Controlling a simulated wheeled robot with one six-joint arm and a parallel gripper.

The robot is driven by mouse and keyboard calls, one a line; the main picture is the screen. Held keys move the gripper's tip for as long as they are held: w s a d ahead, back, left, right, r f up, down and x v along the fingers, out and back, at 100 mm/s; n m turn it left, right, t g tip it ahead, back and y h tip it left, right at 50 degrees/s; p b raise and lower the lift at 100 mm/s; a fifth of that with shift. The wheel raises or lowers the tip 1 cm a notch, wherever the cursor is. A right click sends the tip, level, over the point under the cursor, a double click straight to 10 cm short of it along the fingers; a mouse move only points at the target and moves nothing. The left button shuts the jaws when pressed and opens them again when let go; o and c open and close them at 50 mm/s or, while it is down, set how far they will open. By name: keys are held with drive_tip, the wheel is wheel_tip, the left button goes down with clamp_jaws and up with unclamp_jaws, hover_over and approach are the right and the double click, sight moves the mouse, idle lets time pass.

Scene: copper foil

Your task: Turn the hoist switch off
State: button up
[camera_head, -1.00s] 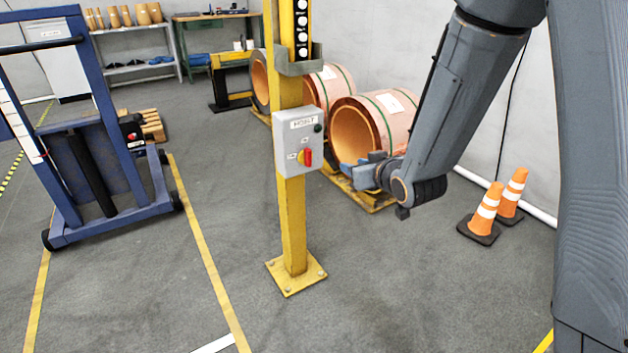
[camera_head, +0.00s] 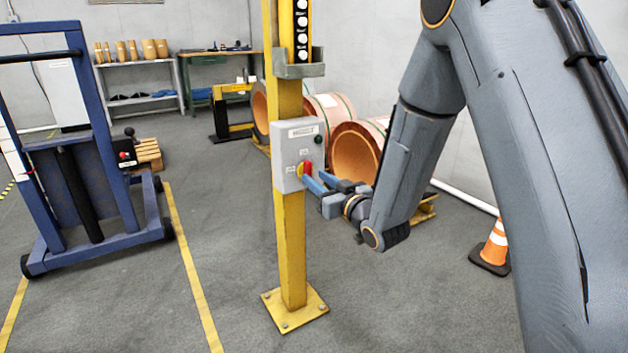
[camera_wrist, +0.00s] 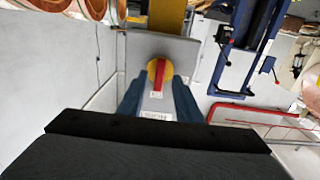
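The hoist switch box (camera_head: 286,150) is a grey box on a yellow post, with a label at its top. Its rotary switch (camera_head: 306,169) has a red handle on a yellow disc; the handle looks roughly upright. In the wrist view the box (camera_wrist: 188,48) appears upside down, and the switch (camera_wrist: 158,72) lies between my two blue fingers, its handle slightly tilted. My gripper (camera_head: 317,182) is open, with its fingertips close to the front of the box by the switch. The wrist view also shows my gripper (camera_wrist: 157,82) open. I cannot tell whether the fingers touch the handle.
The yellow post (camera_head: 290,240) stands on a bolted base plate. A blue wheeled lift frame (camera_head: 100,235) stands at left. Copper foil rolls (camera_head: 352,152) lie behind the post. An orange cone (camera_head: 495,245) stands at right. The floor in front is clear.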

sight(307, 171)
drive_tip(key=shift+x, duration=1.3)
clamp_jaws()
